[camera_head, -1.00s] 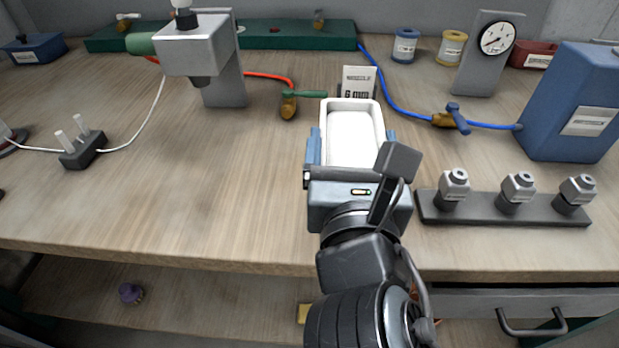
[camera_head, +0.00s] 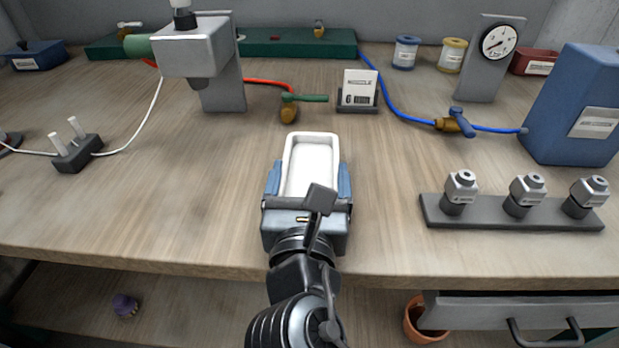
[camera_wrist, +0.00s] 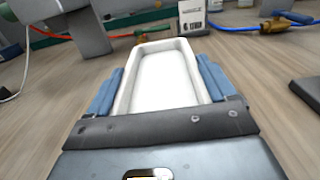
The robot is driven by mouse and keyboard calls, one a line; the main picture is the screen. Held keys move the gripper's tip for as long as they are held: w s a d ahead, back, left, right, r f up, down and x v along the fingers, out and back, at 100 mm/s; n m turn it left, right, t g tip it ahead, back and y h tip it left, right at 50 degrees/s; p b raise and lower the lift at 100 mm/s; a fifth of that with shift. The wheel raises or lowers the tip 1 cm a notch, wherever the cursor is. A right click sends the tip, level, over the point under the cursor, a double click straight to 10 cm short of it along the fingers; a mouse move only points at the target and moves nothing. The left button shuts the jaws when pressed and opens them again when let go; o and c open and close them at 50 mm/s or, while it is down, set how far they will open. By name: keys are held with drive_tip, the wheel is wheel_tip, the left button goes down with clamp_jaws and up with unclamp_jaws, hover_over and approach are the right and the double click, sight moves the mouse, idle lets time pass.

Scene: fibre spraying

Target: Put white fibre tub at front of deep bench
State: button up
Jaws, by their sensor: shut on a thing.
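The white fibre tub (camera_head: 311,166) is a shallow rectangular tray with a raised rim and a white inside. My gripper (camera_head: 308,182) is shut on it, with a blue finger along each long side. The tub is over the front middle of the wooden bench (camera_head: 150,200); I cannot tell whether it touches the top. In the wrist view the tub (camera_wrist: 166,80) points away between the blue fingers of my gripper (camera_wrist: 162,92), and its near end is hidden by the gripper body.
A card in a holder (camera_head: 359,93) and a green-handled valve (camera_head: 290,106) stand behind the tub. A dark rack (camera_head: 480,213) with several nozzles is at right. A grey spray stand (camera_head: 222,90) is at left. A drawer (camera_head: 480,312) is below.

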drive_tip(key=shift+f, duration=0.1)
drive_tip(key=o, duration=1.1)
drive_tip(key=shift+c, duration=0.2)
drive_tip(key=shift+s, duration=0.1)
drive_tip(key=s, duration=1.1)
drive_tip(key=shift+s+a, duration=0.2)
drive_tip(key=shift+s, duration=0.2)
